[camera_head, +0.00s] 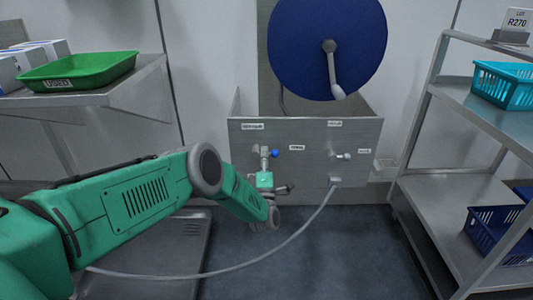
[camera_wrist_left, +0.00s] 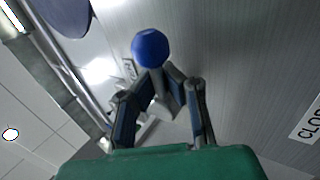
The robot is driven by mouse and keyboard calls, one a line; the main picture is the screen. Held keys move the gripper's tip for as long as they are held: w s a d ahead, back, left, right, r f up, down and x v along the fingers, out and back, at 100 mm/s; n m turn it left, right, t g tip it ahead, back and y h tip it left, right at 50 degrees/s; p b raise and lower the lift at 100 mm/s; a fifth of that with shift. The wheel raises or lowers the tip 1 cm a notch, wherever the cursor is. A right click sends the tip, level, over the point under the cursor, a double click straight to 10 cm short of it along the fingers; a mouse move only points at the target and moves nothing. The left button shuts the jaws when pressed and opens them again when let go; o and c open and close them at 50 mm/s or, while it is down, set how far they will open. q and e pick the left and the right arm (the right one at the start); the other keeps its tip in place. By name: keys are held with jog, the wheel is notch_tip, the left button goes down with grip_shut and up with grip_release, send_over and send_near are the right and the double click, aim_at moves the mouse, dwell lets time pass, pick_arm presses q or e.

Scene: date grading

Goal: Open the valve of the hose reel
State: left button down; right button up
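The hose reel (camera_head: 310,45) is a large blue disc with a grey crank, above a grey panel (camera_head: 235,135). A valve with a blue ball knob (camera_head: 273,153) sits on the panel's left part; the knob also shows in the left wrist view (camera_wrist_left: 151,48). My left gripper (camera_head: 266,180) is just below this knob. In the left wrist view its fingers (camera_wrist_left: 160,88) are apart, with the knob just beyond the tips and its grey stem between them. Whether they touch the stem is unclear. My right gripper is not in view.
A second, pale-handled fitting (camera_head: 343,156) is on the panel's right. A grey hose (camera_head: 290,243) curves over the floor. A shelf with a green tray (camera_head: 80,70) stands left; a rack with a teal basket (camera_head: 503,85) stands right. The floor at centre right is clear.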

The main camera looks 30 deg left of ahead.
pick_arm(q)
jog(key=shift+s+a+f, duration=0.1)
jog(key=shift+s+f, duration=0.2)
jog(key=shift+f, duration=0.1)
jog(key=c, duration=1.6)
grip_release()
jog(key=shift+a+r, duration=0.1)
jog(key=shift+w, duration=0.1)
jog(key=v, duration=0.7)
jog(key=shift+c, duration=0.5)
